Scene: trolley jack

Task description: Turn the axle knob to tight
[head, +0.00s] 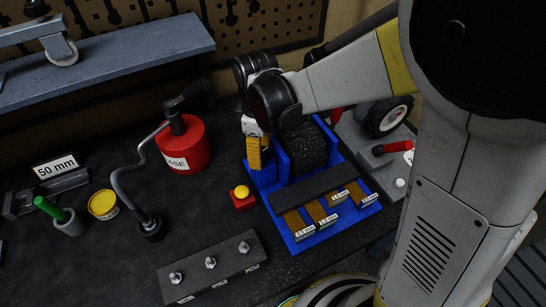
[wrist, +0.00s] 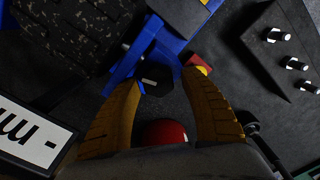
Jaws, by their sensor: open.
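The blue fixture (head: 313,228) stands on the bench with a dark wheel (head: 308,150) in it. In the wrist view a black faceted knob (wrist: 155,80) with a pale pointer mark sits on the near side of the blue fixture (wrist: 150,45). I take it for the axle knob. My gripper (head: 258,160) points down at the fixture's left side. In the wrist view its orange fingers (wrist: 170,90) are open, one on each side of the knob. I cannot tell whether either finger touches it. The knob is hidden in the head view, and I cannot read any tight marking.
A red grease can (head: 185,146) stands left of my gripper. A red block with a yellow button (head: 242,193) sits close to the fixture. A bolt strip (head: 212,264) lies in front. A crank handle (head: 135,195) and yellow tin (head: 103,204) stand further left.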

